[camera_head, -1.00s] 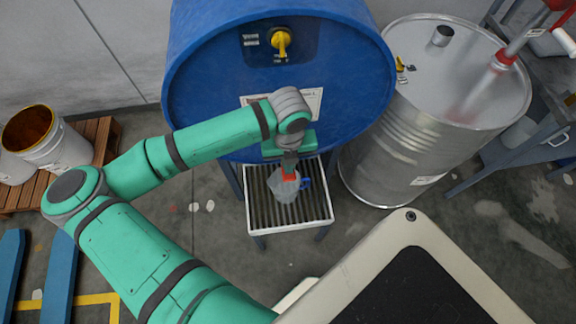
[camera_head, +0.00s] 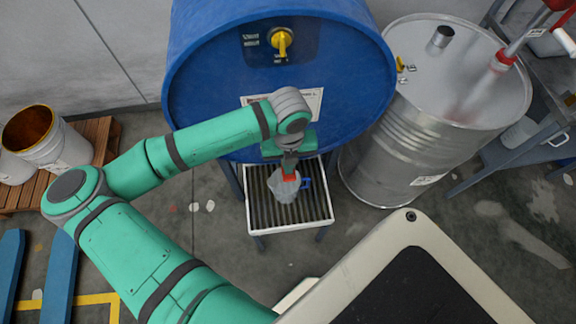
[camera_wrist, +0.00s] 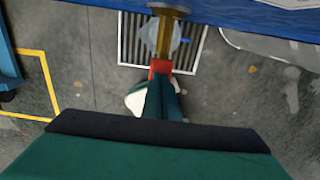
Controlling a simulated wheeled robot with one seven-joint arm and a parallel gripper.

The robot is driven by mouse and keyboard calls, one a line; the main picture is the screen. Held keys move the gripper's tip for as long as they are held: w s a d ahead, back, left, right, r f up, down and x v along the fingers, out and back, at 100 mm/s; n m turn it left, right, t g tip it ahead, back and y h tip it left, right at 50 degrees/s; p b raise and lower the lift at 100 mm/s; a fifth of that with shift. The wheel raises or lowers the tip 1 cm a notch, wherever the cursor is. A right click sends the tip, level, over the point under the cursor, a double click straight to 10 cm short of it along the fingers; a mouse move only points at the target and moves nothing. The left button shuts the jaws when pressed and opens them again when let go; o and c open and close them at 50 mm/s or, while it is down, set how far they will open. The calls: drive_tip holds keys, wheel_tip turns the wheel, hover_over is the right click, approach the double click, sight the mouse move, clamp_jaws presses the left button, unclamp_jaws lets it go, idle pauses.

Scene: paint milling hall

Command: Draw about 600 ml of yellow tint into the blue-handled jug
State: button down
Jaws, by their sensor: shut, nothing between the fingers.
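The pale, see-through jug (camera_head: 287,190) with a blue handle (camera_head: 305,183) stands on the slatted stand below the blue drum (camera_head: 215,85). It also shows in the wrist view (camera_wrist: 181,50), partly behind a brass tap (camera_wrist: 165,32). My gripper (camera_head: 289,172) is shut and empty, at the drum's lower front above the jug. In the wrist view my gripper (camera_wrist: 160,74) points at the tap, with a red piece at its tip. I cannot tell whether it touches the tap. No yellow stream is visible, and the level inside the jug cannot be read.
The slatted stand (camera_head: 261,218) has free room around the jug. A metal drum (camera_head: 405,150) stands close on the right, with a shelf beyond it. A pallet (camera_head: 100,140) with white pails (camera_head: 62,152) is at the left. A yellow floor line (camera_head: 95,299) runs at lower left.

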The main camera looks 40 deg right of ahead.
drive_tip(key=shift+w+a, duration=0.1)
drive_tip(key=shift+a, duration=0.05)
drive_tip(key=shift+s+d+f, duration=0.2)
drive_tip(key=shift+d+f, duration=0.05)
drive_tip(key=shift+f, duration=0.2)
drive_tip(key=shift+w+a+f, duration=0.1)
drive_tip(key=shift+f, duration=0.6)
drive_tip(key=shift+w+a+f, duration=0.1)
drive_tip(key=shift+f, duration=0.6)
drive_tip(key=shift+s+d, duration=0.1)
idle(5.9)
